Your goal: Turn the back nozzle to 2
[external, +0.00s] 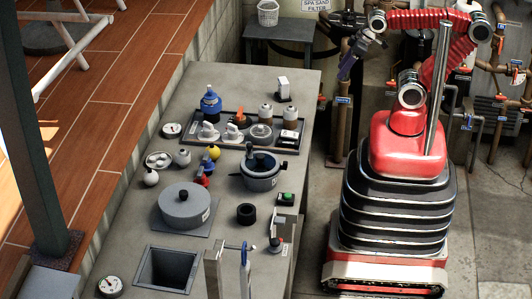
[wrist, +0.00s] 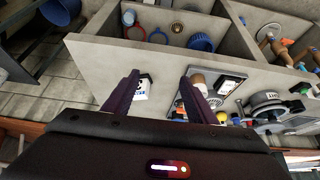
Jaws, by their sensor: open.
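My gripper (external: 347,66) is raised at the back, to the right of the grey bench, well apart from the items on it. In the wrist view my gripper (wrist: 160,78) has its two dark purple fingers spread wide, with nothing held. I cannot tell which fitting is the back nozzle, and no number 2 can be read. Two white valve-like fittings, left (external: 208,131) and right (external: 233,131), stand on a dark tray (external: 250,143) toward the back of the bench. Two grey-white capped fittings, left (external: 265,113) and right (external: 293,112), stand behind them.
A blue bottle (external: 210,103) stands at the tray's left. A grey lidded drum (external: 185,204), a dark pot (external: 260,170) and a square opening (external: 165,268) are nearer. Brown pipes (external: 342,115) rise right of the bench. A white labelled block (wrist: 142,88) shows beyond my fingers.

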